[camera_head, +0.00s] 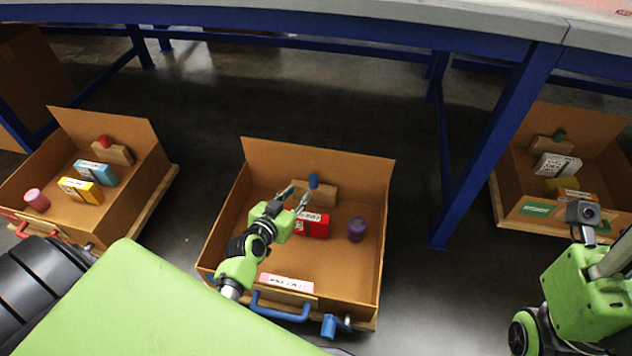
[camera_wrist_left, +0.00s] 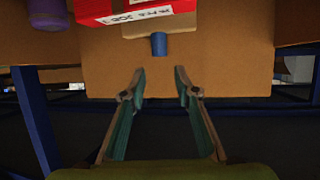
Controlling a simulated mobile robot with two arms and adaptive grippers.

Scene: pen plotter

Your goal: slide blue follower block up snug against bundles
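The follower block (camera_head: 320,193) is a tan block with a blue knob (camera_head: 313,181). It stands near the back wall of the middle cardboard box (camera_head: 330,272). A red bundle (camera_head: 313,226) with a white label is in front of it; I cannot tell whether they touch. My left gripper (camera_head: 298,197) is open and empty, just left of the knob. In the left wrist view the blue knob (camera_wrist_left: 159,44) is beyond the gap between the two open fingertips (camera_wrist_left: 159,82), not between them. Only my right arm's green wrist shows at the right; its fingers cannot be made out.
A purple cylinder (camera_head: 357,229) stands right of the red bundle. The middle box has raised cardboard walls and a blue front handle (camera_head: 281,307). Similar boxes stand left (camera_head: 150,172) and right (camera_head: 586,130). A blue table leg (camera_head: 480,165) rises between the middle and right boxes.

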